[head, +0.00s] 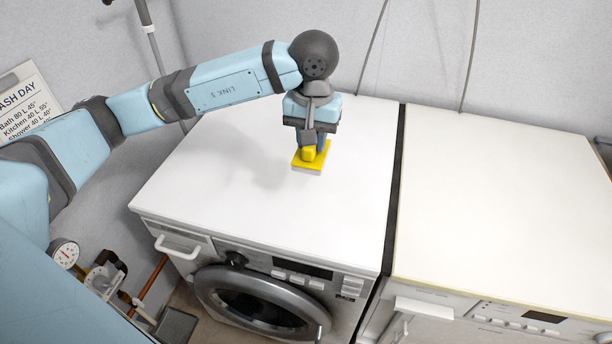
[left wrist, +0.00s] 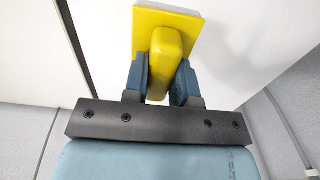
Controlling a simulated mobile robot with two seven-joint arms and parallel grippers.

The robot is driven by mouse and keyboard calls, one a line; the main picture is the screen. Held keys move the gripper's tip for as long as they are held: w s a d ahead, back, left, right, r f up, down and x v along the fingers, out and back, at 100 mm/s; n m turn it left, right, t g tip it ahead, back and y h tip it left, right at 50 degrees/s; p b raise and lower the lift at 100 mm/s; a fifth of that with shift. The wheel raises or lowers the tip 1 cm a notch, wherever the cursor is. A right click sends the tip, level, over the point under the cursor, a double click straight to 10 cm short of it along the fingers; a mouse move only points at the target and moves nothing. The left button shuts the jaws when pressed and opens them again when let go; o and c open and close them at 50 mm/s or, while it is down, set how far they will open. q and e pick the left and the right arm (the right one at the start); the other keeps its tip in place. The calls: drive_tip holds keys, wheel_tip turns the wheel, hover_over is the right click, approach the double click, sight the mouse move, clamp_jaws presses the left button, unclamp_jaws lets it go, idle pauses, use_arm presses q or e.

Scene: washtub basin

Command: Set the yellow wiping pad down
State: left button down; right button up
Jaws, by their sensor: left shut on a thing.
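The yellow wiping pad (head: 311,161) is a flat square with a raised yellow grip and a pale underside. It is at the back right part of the left washing machine's white top (head: 230,190). My left gripper (head: 310,146) points down and is shut on the pad's grip. In the left wrist view the two blue fingers (left wrist: 163,80) press on either side of the grip, and the pad's plate (left wrist: 150,24) shows beyond them. The pad lies flat, at or just above the top; I cannot tell whether it touches. My right gripper is not in view.
A second white-topped machine (head: 500,210) stands to the right, across a dark narrow gap (head: 393,190). The wall is close behind, with hanging cables. A pressure gauge (head: 64,253) and pipes are at lower left. The rest of both tops is clear.

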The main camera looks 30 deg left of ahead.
use_arm(q)
wheel_tip(320, 180, down, 14)
drive_tip(key=shift+f, duration=0.45)
drive_tip(key=c, duration=0.9)
unclamp_jaws()
drive_tip(key=shift+r, duration=0.15)
drive_tip(key=shift+c, duration=0.2)
drive_tip(key=shift+r, duration=0.1)
drive_tip(key=shift+r+p, duration=0.25)
drive_tip(key=shift+p, duration=0.15)
wheel_tip(320, 180, up, 12)
drive_tip(key=shift+f+b, duration=0.15)
drive_tip(key=shift+b, duration=0.2)
